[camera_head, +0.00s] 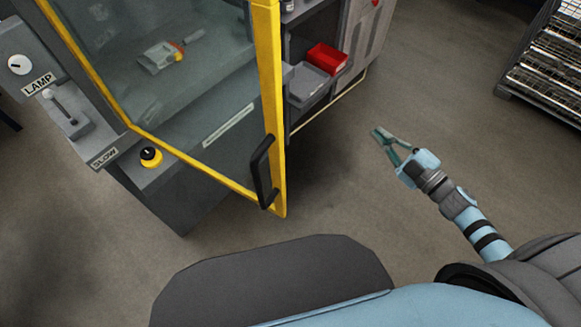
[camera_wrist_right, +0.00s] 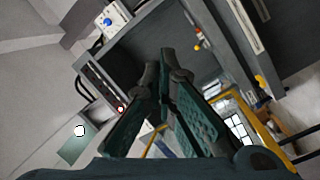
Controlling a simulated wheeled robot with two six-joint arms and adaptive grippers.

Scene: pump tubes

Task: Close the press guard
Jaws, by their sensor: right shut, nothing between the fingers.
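The press guard (camera_head: 275,110) is a clear panel in a yellow frame, with a black handle (camera_head: 263,172) low on its free right side. It stands swung out from the press, its handle corner over the floor. My right gripper (camera_head: 379,134) is to the right of the guard, apart from the handle, over open floor. Its fingers are shut and empty; they also show in the right wrist view (camera_wrist_right: 165,62). Part of a yellow frame (camera_wrist_right: 258,122) shows at the right there. The guard's top is cut off in the head view. My left gripper is not in view.
Behind the guard is a grey cabinet with a red bin (camera_head: 327,58) and a grey tray (camera_head: 306,84). A yellow and black button (camera_head: 151,156) and a lever (camera_head: 62,108) are at the left. A wire rack (camera_head: 545,70) stands far right. The floor between is clear.

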